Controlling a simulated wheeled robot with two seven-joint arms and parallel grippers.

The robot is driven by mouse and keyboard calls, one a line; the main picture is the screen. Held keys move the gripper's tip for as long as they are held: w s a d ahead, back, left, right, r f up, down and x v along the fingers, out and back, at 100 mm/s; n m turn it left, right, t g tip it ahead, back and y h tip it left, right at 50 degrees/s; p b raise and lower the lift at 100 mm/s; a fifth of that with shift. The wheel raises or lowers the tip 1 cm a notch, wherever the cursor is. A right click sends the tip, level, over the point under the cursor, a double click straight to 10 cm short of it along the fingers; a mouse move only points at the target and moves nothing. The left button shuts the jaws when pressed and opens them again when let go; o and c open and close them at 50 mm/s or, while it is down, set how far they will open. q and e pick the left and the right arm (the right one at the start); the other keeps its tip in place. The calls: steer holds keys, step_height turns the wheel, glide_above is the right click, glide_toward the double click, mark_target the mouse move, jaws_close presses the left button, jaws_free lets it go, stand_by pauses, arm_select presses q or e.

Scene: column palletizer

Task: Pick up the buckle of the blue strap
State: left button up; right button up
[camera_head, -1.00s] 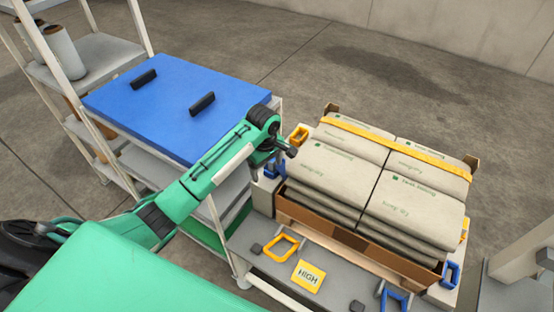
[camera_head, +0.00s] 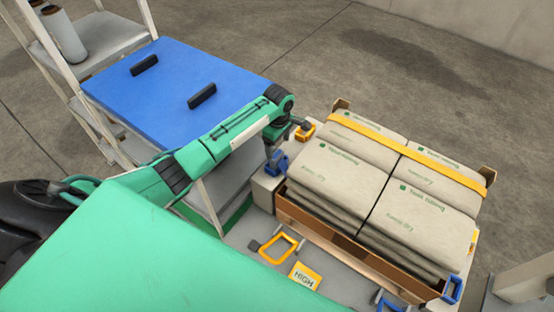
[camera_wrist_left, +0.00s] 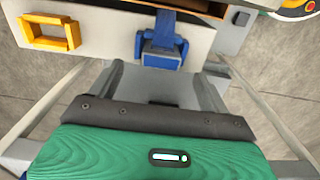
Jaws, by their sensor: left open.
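A blue buckle (camera_head: 277,163) sits at the left end of the crate of sacks, just below my left forearm. In the left wrist view, this blue buckle (camera_wrist_left: 161,52) is on a blue strap (camera_wrist_left: 167,22) hanging down a pale board. My left gripper (camera_wrist_left: 158,76) is open; its two grey fingers point toward the buckle from slightly short of it, with the buckle roughly centred between them. Nothing is between the fingers. In the head view the fingers are mostly hidden by the arm. My right gripper is not in view.
An orange buckle (camera_head: 304,131) lies near the crate's back corner, and an orange frame (camera_head: 282,247) lies in front. More blue buckles (camera_head: 453,288) are at the crate's right end. A yellow strap (camera_head: 405,149) crosses the sacks (camera_head: 420,205).

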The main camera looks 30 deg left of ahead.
mark_target(277, 154)
arm_select(q)
steer(key=shift+s+a+f+p, duration=0.15)
steer(key=shift+f+p, duration=0.25)
steer(key=shift+f, duration=0.75)
step_height(277, 154, down, 2)
steer(key=shift+a+f, duration=0.1)
steer(key=shift+f, duration=0.55)
steer(key=c, duration=1)
steer(key=shift+c, duration=0.5)
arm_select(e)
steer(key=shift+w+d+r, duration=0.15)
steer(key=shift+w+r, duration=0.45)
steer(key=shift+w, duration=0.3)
